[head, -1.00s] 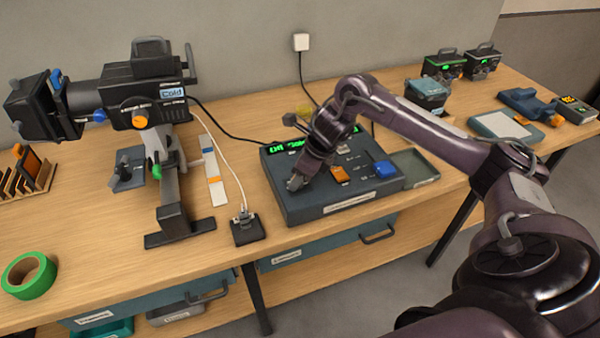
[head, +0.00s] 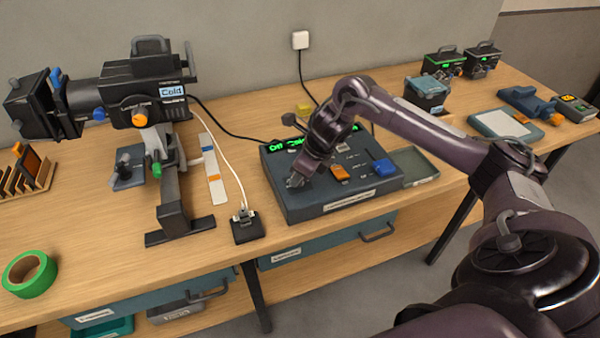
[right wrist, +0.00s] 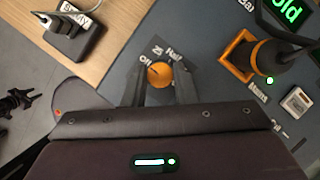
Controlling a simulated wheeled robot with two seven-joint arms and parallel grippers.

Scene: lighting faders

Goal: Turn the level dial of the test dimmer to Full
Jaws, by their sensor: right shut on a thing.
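The dimmer console (head: 300,208) is a blue-grey box on the bench with a lit green display (head: 283,146), partly hidden by my arm. My right gripper (head: 296,181) reaches down to its left front corner. In the right wrist view, my right gripper (right wrist: 162,86) is shut on a round orange dial (right wrist: 159,75), with one finger on each side. Labels around the dial include Off at the upper left and Half at the upper right. A dark mark on the dial seems to point up-left, towards Off. No Full label is readable. My left gripper does not show.
An orange-based control (right wrist: 238,62) stands right of the dial, and a blue one (head: 385,167) sits further right on the console. A black lamp (head: 150,105) on a stand and a small socket block (head: 248,227) are to the left. A tray (head: 415,166) adjoins the right side.

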